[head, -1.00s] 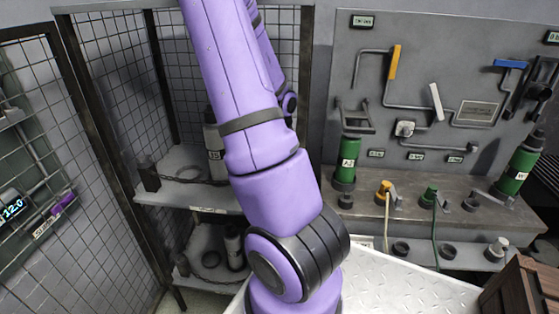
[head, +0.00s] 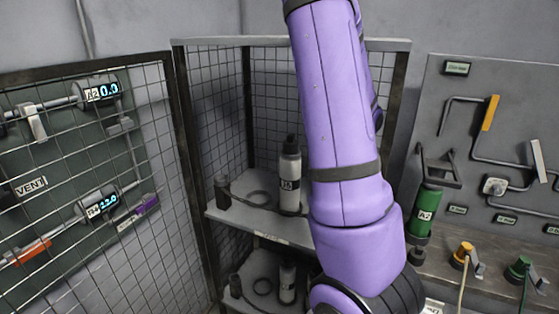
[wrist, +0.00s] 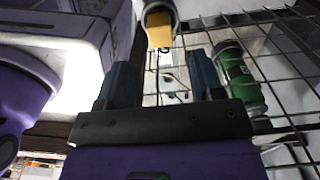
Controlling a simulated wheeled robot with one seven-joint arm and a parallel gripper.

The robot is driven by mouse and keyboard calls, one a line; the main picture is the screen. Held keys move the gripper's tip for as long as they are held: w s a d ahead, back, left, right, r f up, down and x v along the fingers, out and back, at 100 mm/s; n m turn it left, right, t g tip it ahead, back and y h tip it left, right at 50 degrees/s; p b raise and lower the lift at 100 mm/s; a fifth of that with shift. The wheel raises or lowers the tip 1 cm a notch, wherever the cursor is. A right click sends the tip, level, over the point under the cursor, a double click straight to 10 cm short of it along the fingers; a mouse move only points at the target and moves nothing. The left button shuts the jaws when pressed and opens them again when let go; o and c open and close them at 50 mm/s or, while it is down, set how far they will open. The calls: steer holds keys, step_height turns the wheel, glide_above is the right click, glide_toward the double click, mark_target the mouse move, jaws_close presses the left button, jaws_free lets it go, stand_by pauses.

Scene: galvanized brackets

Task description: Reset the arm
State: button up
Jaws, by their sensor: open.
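My purple arm (head: 340,130) rises through the middle of the head view, in front of the mesh cage shelf. Its gripper is out of that view. In the wrist view my gripper (wrist: 163,82) shows two dark blue fingers set well apart, open, with nothing between them that I can see held. Past the fingertips, a yellow-and-dark part (wrist: 159,28) hangs at the top, and a green cylinder (wrist: 238,75) is to the right among mesh wires. Whether either touches the gripper cannot be told.
A mesh-fronted gauge panel (head: 70,190) with lit displays stands at left. The cage shelf holds a bottle (head: 289,175) labelled like a cylinder. At right are a green cylinder (head: 425,212), a yellow valve (head: 463,255), a green valve (head: 519,269) and a pipe board (head: 448,90).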

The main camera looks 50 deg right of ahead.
steer(key=w+a+r+n+t+y, duration=0.1)
steer(key=w+a+r+n, duration=0.35)
steer(key=a+n, duration=0.4)
steer(key=w+a+r+n+t+y, duration=0.1)
steer(key=w+a+r+n+t, duration=0.15)
steer(key=a+r+n, duration=0.6)
steer(key=s+a+r+n+t+h, duration=0.1)
steer(key=s+a+r+n, duration=0.3)
steer(key=a+n, duration=0.3)
steer(key=s+a+r+n+h, duration=0.1)
steer(key=s+a+r+n, duration=0.3)
steer(key=a+n, duration=0.4)
steer(key=a, duration=0.2)
steer(key=shift+a+t, duration=0.3)
steer(key=shift+t, duration=0.05)
steer(key=shift+w, duration=0.1)
